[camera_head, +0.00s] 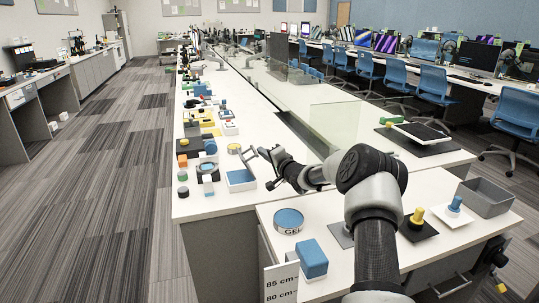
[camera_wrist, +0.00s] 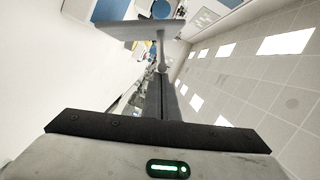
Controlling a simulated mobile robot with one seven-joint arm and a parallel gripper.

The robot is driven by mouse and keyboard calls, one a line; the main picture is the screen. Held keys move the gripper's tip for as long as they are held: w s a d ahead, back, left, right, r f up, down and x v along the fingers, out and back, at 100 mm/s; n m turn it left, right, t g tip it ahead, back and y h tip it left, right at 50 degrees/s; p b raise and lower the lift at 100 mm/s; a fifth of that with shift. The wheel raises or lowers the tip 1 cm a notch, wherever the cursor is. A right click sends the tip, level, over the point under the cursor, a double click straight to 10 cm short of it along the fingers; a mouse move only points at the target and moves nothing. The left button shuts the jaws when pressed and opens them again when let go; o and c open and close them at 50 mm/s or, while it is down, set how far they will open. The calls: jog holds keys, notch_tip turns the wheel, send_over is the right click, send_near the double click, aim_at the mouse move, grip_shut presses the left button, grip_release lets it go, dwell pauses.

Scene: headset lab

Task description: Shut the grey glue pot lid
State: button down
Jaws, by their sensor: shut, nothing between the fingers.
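A small round grey pot with a blue face (camera_head: 207,168) stands near the left edge of the bench; it looks like the glue pot. Its lid is too small to make out, so I cannot tell how far open it is. In the wrist view a round blue face (camera_wrist: 162,8) shows at the top edge, partly cut off. My gripper (camera_head: 266,155) is shut and empty, to the right of the pot and apart from it. In the wrist view its fingers (camera_wrist: 161,82) are together, with a pale grey plate on a thin stem (camera_wrist: 128,29) beyond them.
A white tray with a blue inside (camera_head: 241,178) lies between the pot and my gripper. A round tin (camera_head: 288,222) and a blue block (camera_head: 312,259) are on the near bench. Small coloured items crowd the bench's left side. A clear panel (camera_head: 333,125) stands behind my arm.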

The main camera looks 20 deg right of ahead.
jog(key=a+n, duration=0.1)
jog(key=a, duration=0.1)
jog(key=n, duration=0.1)
jog(key=shift+a+r+n+g, duration=0.25)
jog(key=shift+a+n+g, duration=0.05)
jog(key=shift+a, duration=0.65)
jog(key=shift+r, duration=0.1)
